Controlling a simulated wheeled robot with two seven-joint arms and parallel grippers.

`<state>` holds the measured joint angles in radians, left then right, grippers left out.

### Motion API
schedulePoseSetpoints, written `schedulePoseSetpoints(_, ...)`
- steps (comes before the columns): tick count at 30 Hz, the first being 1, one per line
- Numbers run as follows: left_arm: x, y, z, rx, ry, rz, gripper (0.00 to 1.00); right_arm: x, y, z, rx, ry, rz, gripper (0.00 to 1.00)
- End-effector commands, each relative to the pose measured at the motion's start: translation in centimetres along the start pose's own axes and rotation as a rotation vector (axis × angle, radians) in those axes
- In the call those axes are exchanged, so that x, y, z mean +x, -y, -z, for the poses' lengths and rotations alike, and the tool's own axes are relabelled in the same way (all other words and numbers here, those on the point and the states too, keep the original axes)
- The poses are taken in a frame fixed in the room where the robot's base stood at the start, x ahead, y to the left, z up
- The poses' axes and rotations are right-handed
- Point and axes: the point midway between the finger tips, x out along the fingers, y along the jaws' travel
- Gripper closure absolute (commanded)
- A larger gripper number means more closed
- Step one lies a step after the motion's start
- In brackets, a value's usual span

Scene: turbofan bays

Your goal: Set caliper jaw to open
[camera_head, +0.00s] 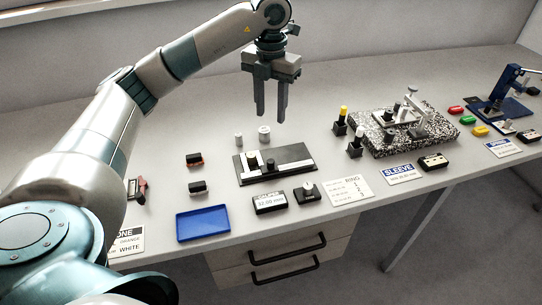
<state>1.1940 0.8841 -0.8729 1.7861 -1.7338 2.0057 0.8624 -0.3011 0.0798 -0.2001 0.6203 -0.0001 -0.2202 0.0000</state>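The caliper (295,170) is a dark flat block with a pale strip and small upright posts, lying in the middle of the table. Two posts, one pale and one black, stand close together near its left end; I cannot tell how far apart the jaws are. A small display box (270,203) stands in front of it, its number too small to read surely. My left gripper (270,115) hangs fingers down above and behind the caliper, apart from it. Its two fingers are spread with nothing between them. My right gripper is not in view.
Two small metal cylinders (264,134) stand behind the caliper. A black knobbed box (308,193) is beside the display. A blue tray (203,223) and two small dark blocks (197,187) lie left. A speckled slab (440,136) and a blue press (503,107) stand right.

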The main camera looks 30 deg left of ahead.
Motion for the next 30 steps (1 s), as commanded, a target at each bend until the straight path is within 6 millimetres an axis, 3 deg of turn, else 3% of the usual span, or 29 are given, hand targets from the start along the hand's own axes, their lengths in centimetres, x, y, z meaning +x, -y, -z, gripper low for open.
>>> schedulePoseSetpoints(10, 3.4, 0.0, 0.1, 0.001, -0.004, -0.001, 0.63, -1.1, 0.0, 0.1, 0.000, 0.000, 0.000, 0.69)
schedulePoseSetpoints(30, 14.9, 0.1, 0.1, 0.001, -0.002, 0.001, 0.63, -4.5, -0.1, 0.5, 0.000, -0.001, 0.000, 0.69)
